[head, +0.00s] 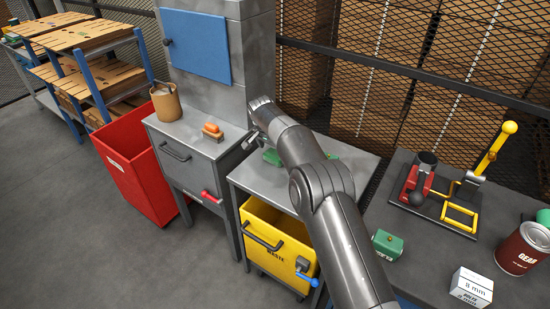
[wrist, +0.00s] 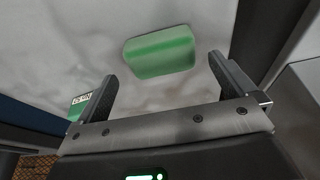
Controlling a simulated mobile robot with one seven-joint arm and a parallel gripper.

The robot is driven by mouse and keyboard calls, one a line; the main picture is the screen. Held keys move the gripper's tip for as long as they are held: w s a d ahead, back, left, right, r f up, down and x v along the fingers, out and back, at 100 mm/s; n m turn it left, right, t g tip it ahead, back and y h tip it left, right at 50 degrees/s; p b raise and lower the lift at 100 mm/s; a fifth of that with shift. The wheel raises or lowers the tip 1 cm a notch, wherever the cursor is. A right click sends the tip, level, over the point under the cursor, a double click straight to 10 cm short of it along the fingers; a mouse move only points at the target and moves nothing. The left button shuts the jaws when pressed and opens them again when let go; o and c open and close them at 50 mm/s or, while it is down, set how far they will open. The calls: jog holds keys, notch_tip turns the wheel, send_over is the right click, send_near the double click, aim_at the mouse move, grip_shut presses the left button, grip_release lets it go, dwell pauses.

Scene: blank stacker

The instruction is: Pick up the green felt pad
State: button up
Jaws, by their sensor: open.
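A green pad (wrist: 160,52) with rounded corners lies on a grey metal top in the wrist view, ahead of my gripper (wrist: 163,70). The gripper is open, one finger to the left of the pad and one to the right, with nothing between them. I see no contact with the pad. In the head view, a green piece (head: 272,157), likely the pad, shows on the grey cabinet top (head: 248,178), partly hidden by my arm. My gripper's end (head: 251,140) shows just left of and above it, mostly hidden.
A green labelled item (wrist: 82,104) lies left of my fingers. The cabinet has an open yellow drawer (head: 270,240). A second cabinet (head: 185,135) holds an orange-handled brush (head: 212,130) and a tan cup (head: 166,102). A dark bench with a press (head: 440,190) stands right.

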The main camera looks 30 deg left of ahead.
aim_at(275, 154)
jog(key=x, duration=0.3)
jog(key=shift+s+a+f, duration=0.15)
jog(key=shift+a+f, duration=0.05)
jog(key=shift+f, duration=0.05)
jog(key=shift+c, duration=0.6)
jog(key=c, duration=0.9)
jog(key=shift+r, duration=0.1)
